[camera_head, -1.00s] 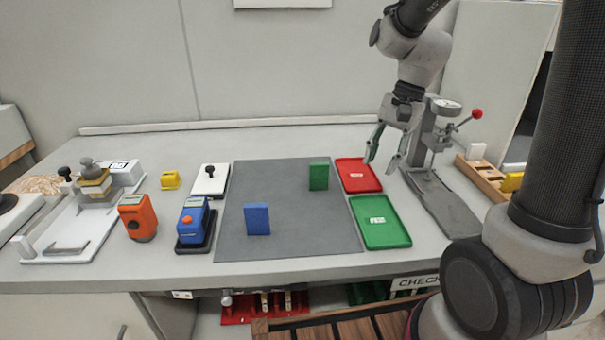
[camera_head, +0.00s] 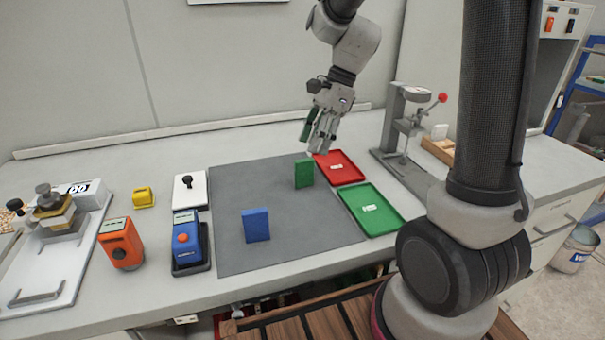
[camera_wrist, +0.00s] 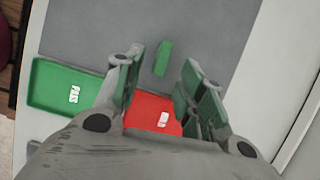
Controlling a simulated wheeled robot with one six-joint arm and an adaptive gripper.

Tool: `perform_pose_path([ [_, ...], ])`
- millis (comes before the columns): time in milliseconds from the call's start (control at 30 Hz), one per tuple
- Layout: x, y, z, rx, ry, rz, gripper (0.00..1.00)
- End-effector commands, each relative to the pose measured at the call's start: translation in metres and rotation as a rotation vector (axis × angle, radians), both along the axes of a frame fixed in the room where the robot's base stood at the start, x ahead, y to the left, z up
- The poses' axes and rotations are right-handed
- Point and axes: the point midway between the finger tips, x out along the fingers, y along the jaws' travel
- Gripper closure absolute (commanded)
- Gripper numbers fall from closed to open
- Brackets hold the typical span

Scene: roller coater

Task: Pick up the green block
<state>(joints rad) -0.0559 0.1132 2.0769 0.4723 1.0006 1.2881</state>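The green block (camera_head: 304,173) stands upright on the grey mat (camera_head: 225,240), near the mat's right side, in the head view. It also shows in the wrist view (camera_wrist: 163,58), beyond and between my fingers. My gripper (camera_head: 318,143) is above the back of the bench, just up and to the right of the block and apart from it. In the wrist view my gripper (camera_wrist: 158,82) is open, with nothing between its green-padded fingers.
A blue block (camera_head: 256,225) stands on the mat at front. A red tray (camera_head: 342,168) and a green tray (camera_head: 370,208) lie right of the mat. Blue (camera_head: 186,240) and orange (camera_head: 121,243) devices stand left. A grey press (camera_head: 404,130) stands at right.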

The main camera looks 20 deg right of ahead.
Motion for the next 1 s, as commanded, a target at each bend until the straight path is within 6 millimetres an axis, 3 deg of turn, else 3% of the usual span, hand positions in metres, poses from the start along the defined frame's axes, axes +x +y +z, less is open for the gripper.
perform_pose_path([
  [267, -0.001, 0.010, -0.023, -0.001, 0.014, -0.023, 0.61],
  [600, 0.002, 0.027, -0.068, -0.001, 0.013, -0.023, 0.61],
  [867, 0.002, 0.028, -0.073, 0.000, 0.010, -0.023, 0.61],
  [900, 0.002, 0.028, -0.073, 0.000, 0.010, -0.023, 0.63],
  [1000, 0.002, 0.028, -0.073, 0.000, 0.010, -0.023, 0.81],
])
